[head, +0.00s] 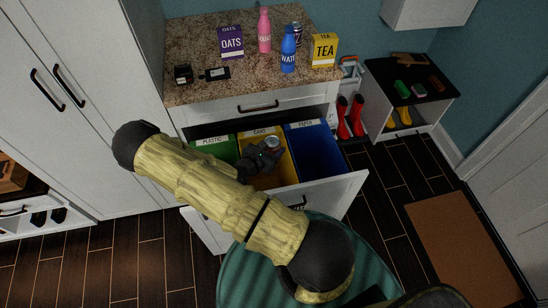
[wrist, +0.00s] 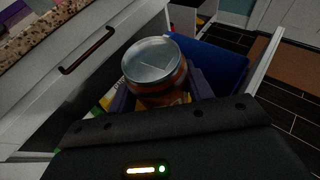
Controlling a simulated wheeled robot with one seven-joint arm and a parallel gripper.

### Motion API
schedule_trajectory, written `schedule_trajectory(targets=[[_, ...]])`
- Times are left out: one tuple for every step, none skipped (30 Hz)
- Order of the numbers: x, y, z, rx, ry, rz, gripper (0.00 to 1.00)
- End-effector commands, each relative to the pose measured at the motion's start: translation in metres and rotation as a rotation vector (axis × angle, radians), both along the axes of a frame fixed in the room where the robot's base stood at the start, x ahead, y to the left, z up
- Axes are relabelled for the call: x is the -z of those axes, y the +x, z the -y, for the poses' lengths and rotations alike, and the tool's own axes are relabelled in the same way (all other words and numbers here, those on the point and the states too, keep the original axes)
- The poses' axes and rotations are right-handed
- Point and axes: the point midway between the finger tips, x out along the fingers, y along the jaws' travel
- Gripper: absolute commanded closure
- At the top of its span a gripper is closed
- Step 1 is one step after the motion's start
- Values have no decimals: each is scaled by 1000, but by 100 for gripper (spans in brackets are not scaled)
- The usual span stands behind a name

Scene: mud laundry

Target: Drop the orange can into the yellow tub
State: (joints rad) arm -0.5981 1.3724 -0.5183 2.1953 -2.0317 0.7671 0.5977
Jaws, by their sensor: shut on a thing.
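The orange can (wrist: 154,72) stands upright between the fingers of my gripper (wrist: 155,95), its silver top facing the wrist camera. In the head view the can (head: 272,143) shows small at the fingertips of my gripper (head: 267,152). My gripper is shut on it. The yellow tub (head: 272,180), labelled for cans, is the middle one of three tubs in an open drawer. The can is over the yellow tub in the head view, near its far end. Its exact height above the tub is hard to tell. My arm hides part of the tub.
A green tub (head: 212,147) is left and a blue tub (head: 318,153) right of the yellow one. The drawer front (head: 335,196) stands out into the room. The counter (head: 200,55) above holds boxes, bottles and another can (head: 297,33). A dark wood floor lies around.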

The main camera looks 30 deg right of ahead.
Motion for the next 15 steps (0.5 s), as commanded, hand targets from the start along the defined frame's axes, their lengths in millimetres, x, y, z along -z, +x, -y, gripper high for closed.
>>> schedule_trajectory(targets=[[3, 7, 2, 0, -1, 3, 70], [3, 10, 3, 1, 0, 3, 70], [3, 15, 4, 0, 1, 3, 70], [3, 18, 5, 0, -1, 3, 70], [4, 21, 6, 1, -1, 3, 70], [5, 26, 8, 0, 1, 3, 70], [5, 30, 8, 0, 0, 4, 70], [6, 33, 10, 1, -1, 3, 70], [6, 38, 11, 0, -1, 3, 70], [6, 41, 12, -1, -1, 3, 70], [6, 44, 13, -1, 0, 2, 70], [13, 43, 13, 0, 0, -2, 70], [17, 43, 13, -1, 0, -2, 70], [19, 43, 12, -1, -1, -2, 70], [22, 43, 12, -1, -1, -2, 70]])
